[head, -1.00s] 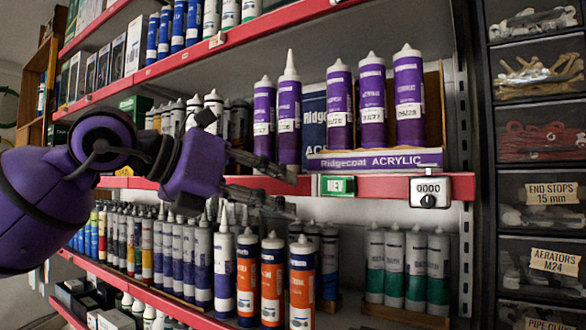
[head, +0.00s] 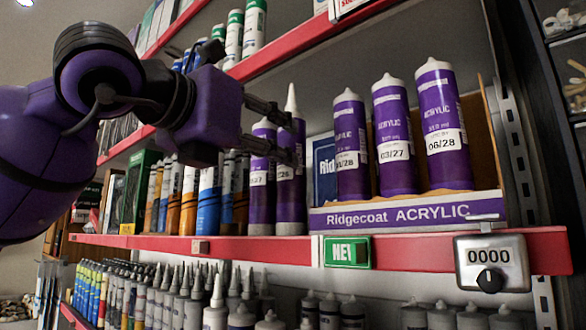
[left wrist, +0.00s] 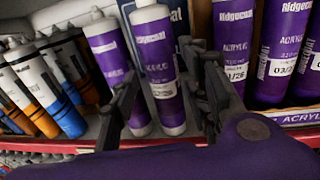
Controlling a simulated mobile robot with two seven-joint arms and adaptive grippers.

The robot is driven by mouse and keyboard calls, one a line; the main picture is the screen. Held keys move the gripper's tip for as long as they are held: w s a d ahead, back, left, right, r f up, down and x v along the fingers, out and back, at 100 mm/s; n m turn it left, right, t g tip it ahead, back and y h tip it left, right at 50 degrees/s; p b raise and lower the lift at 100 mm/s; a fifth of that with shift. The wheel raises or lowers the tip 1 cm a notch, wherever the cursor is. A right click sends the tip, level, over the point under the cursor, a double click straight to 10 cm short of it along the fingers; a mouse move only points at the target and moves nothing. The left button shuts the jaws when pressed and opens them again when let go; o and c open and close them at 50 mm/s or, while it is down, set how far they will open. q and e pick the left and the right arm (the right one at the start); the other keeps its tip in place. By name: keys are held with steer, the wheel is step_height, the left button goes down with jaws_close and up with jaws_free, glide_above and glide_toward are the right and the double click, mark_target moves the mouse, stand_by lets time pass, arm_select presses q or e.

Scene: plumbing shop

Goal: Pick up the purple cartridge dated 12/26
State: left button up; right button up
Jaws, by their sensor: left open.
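Several purple acrylic cartridges stand upright on the red-edged shelf. The long-nozzled cartridge (head: 291,203) has a date label partly covered by my gripper; its last digits look like 26, but I cannot read it all. My left gripper (head: 288,136) is open at its upper body. In the left wrist view the fingers (left wrist: 158,82) lie on either side of this cartridge (left wrist: 152,42), without a clear grip. Left of it stands a purple cartridge (head: 261,205) whose label seems to end in 27. My right gripper is out of view.
To the right stand purple cartridges labelled apparently 01/28 (head: 351,130), 03/27 (head: 394,120) and 06/28 (head: 440,100), behind a Ridgecoat ACRYLIC strip (head: 400,214). Orange and blue tubes (head: 208,200) stand left. A dial box (head: 490,262) hangs on the shelf edge (head: 415,250).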

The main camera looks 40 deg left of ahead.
arm_select(q)
steer(key=w+p, duration=0.1)
steer(key=w, duration=0.4)
steer(key=shift+a+f, duration=0.1)
steer(key=shift+f, duration=0.05)
steer(key=shift+s, duration=0.1)
jaws_close()
